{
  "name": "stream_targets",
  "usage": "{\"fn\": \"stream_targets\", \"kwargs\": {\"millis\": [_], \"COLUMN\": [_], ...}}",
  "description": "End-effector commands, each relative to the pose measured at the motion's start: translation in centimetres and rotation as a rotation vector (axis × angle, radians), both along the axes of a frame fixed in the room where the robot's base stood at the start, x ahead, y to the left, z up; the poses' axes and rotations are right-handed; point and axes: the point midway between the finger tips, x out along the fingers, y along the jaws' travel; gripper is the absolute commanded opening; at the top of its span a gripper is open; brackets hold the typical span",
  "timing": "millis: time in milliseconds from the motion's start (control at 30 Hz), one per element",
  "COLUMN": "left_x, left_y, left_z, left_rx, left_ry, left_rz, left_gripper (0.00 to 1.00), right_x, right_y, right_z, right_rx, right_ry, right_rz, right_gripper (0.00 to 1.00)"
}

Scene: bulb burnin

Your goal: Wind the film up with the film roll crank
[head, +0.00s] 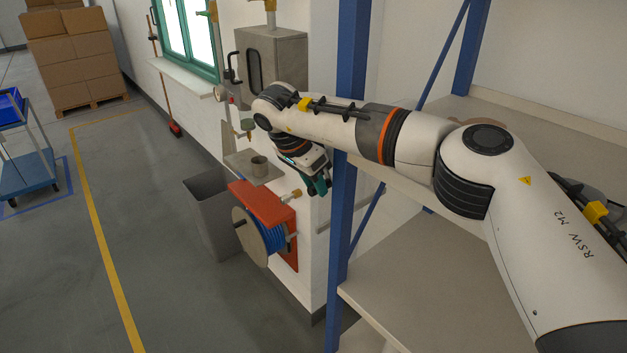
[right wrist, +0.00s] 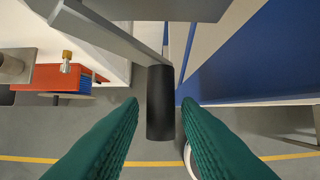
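A black cylindrical crank handle (right wrist: 160,112) on a grey crank arm (right wrist: 112,32) shows in the right wrist view. My right gripper (right wrist: 160,103) has its two green fingers apart, one on each side of the handle, with gaps on both sides. In the head view my right gripper (head: 319,180) is by the wall, just left of the blue post, mostly hidden by its own wrist. The crank cannot be made out there. No film roll can be clearly identified in either view. My left gripper is in neither view.
A blue rack post (head: 343,215) with shelves (head: 405,280) stands close to the right of the gripper. A red hose reel bracket (head: 262,203) with blue hose (head: 273,238) is below left. A grey bin (head: 208,205) and grey wall cabinet (head: 270,55) are nearby.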

Motion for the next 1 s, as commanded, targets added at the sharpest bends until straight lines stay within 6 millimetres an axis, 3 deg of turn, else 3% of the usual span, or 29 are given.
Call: {"fn": "stream_targets", "kwargs": {"millis": [33,167,367,633,1000], "left_x": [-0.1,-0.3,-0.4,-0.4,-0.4], "left_y": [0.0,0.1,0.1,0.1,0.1], "left_z": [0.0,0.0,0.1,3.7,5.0], "left_rx": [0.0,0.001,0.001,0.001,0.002], "left_ry": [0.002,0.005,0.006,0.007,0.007], "left_rz": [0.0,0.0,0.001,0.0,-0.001], "left_gripper": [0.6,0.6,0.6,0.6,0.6], "right_x": [0.0,0.0,0.0,-0.3,-0.5], "right_y": [0.0,0.0,0.0,-0.1,-0.4], "right_z": [0.0,0.0,0.1,1.2,1.2], "right_rx": [0.0,0.0,-0.001,-0.078,-0.146], "right_ry": [0.0,0.0,0.001,0.105,0.199], "right_rz": [0.0,0.0,0.001,-0.002,0.0], "right_gripper": [0.22,0.01,0.0,0.0,0.0]}}
